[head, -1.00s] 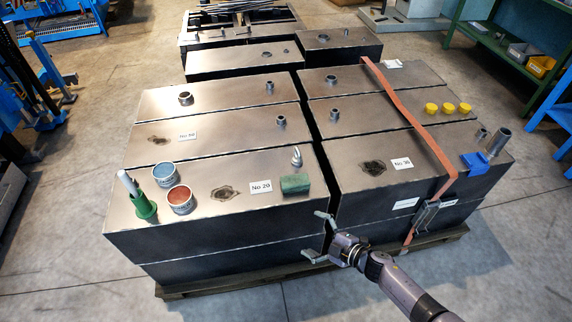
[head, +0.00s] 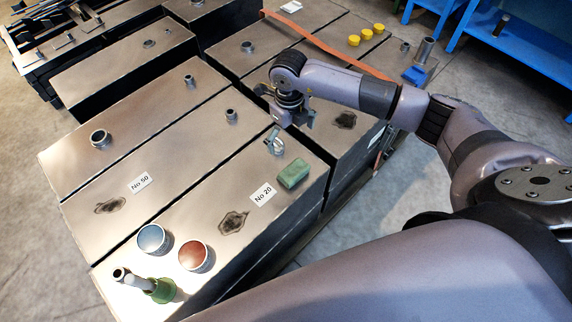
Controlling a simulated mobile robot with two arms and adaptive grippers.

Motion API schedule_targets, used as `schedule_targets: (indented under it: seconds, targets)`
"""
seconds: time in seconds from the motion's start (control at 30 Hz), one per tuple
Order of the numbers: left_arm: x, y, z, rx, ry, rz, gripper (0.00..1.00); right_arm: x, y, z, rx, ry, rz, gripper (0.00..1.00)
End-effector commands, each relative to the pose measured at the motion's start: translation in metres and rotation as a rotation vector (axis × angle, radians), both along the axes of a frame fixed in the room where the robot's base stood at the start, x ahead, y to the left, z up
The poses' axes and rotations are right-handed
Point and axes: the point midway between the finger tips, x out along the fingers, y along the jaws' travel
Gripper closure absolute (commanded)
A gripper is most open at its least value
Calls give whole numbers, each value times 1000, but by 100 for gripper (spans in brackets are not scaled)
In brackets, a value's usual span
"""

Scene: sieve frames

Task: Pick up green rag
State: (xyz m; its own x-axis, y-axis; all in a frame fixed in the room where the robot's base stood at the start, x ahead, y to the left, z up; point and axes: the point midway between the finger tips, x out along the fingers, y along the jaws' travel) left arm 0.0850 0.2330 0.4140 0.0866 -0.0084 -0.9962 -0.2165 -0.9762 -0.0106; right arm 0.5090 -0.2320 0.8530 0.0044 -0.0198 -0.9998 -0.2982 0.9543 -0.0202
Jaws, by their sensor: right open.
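The green rag (head: 294,174), a small folded block, lies on top of the metal tank labelled No 20, near its right end. My right gripper (head: 285,112) is open and empty, pointing down above the tanks. In the picture it is above the rag and just behind a metal lifting fitting (head: 274,141), apart from the rag. My left gripper is not in view.
The fitting stands right beside the rag. Several yellow caps (head: 361,36) and an orange strap (head: 330,48) are farther back.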

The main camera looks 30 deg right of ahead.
Motion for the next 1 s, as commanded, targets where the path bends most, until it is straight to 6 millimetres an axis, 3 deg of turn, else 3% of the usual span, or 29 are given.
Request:
schedule_targets:
  seconds: [0.23,0.5,0.77,1.0]
  targets:
    - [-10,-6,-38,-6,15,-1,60,-1,1,-53,5,5,-1,0]
    - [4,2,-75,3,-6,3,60,-1,0,-108,6,3,-1,0]
    - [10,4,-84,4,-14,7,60,-2,-1,-125,7,2,0,0]
    - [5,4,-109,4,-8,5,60,-6,-4,-161,7,3,0,0]
